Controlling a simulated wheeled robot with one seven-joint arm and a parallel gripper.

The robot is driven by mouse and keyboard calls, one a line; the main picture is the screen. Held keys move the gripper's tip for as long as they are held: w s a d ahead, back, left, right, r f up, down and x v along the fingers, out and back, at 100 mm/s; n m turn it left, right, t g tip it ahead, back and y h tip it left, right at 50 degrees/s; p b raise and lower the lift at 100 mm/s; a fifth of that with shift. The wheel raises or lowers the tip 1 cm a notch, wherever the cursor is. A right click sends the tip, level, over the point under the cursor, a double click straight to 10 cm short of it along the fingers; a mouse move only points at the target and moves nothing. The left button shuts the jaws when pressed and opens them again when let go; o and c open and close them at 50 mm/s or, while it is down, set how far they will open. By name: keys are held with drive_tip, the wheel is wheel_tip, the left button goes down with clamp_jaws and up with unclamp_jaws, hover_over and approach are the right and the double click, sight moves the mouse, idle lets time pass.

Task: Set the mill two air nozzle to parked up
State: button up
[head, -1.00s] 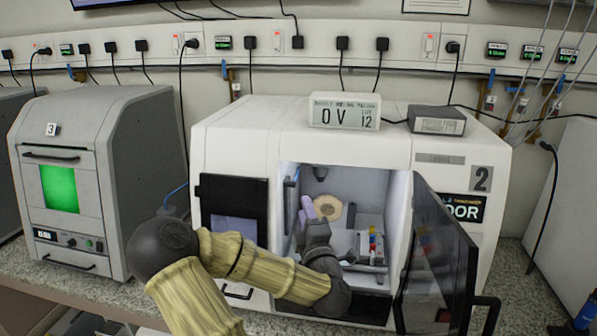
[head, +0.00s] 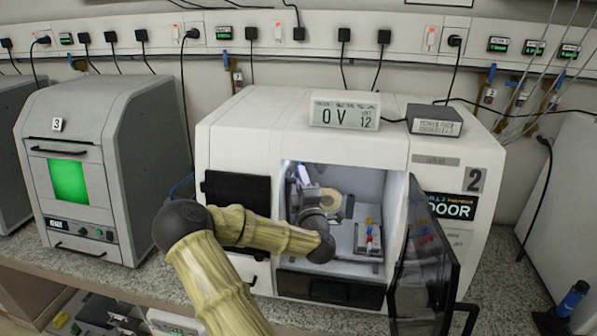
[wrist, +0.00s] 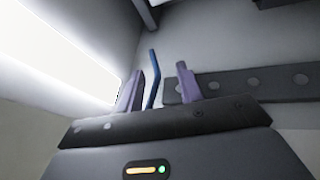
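Mill two (head: 440,183) is the white machine labelled 2, with its dark door (head: 425,255) swung open to the right. My arm reaches into the lit chamber. My gripper (head: 303,175) is up near the chamber's left wall. In the wrist view my gripper (wrist: 160,88) has two purple fingers set wide apart, with nothing gripped. The air nozzle (wrist: 153,78) is a thin blue tube, roughly upright with a bend, seen between the fingers and closer to the left one. Its depth relative to the fingertips is unclear. I cannot pick it out in the head view.
A dark strip with round holes (wrist: 240,85) runs along the wall behind the right finger. A vise-like fixture with coloured parts (head: 369,240) sits on the chamber floor at right. Mill three (head: 85,160) stands left.

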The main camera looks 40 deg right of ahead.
drive_tip(key=shift+x, duration=0.95)
drive_tip(key=shift+a+r, duration=0.1)
drive_tip(key=shift+a, duration=0.1)
drive_tip(key=shift+c, duration=0.5)
